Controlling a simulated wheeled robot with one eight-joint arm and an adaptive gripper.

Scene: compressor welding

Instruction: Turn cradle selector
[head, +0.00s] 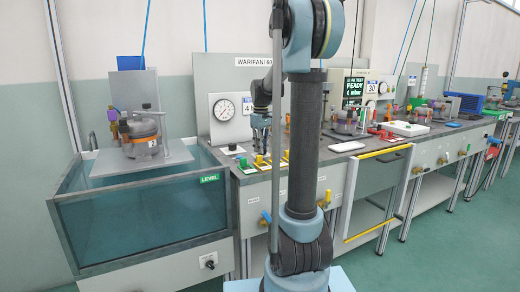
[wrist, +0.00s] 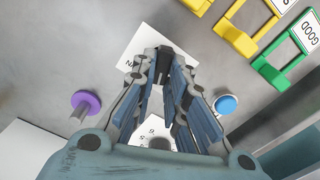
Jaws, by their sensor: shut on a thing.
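My gripper (wrist: 164,68) is closed in the wrist view over a white marked plate (wrist: 125,58) on a grey surface. A small dark piece, which looks like the selector's knob, sits between the fingertips and is mostly hidden by them. The plate is partly covered by the fingers, and few of its markings can be read. In the head view my gripper (head: 261,138) points down at the bench top, left of my arm column.
In the wrist view a purple knob (wrist: 86,101) stands left of the fingers and a blue knob (wrist: 227,104) right. Yellow levers (wrist: 234,38) and a green lever (wrist: 285,70) are at upper right. A glass tank (head: 140,222) stands left of the bench, a round gauge (head: 223,110) behind.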

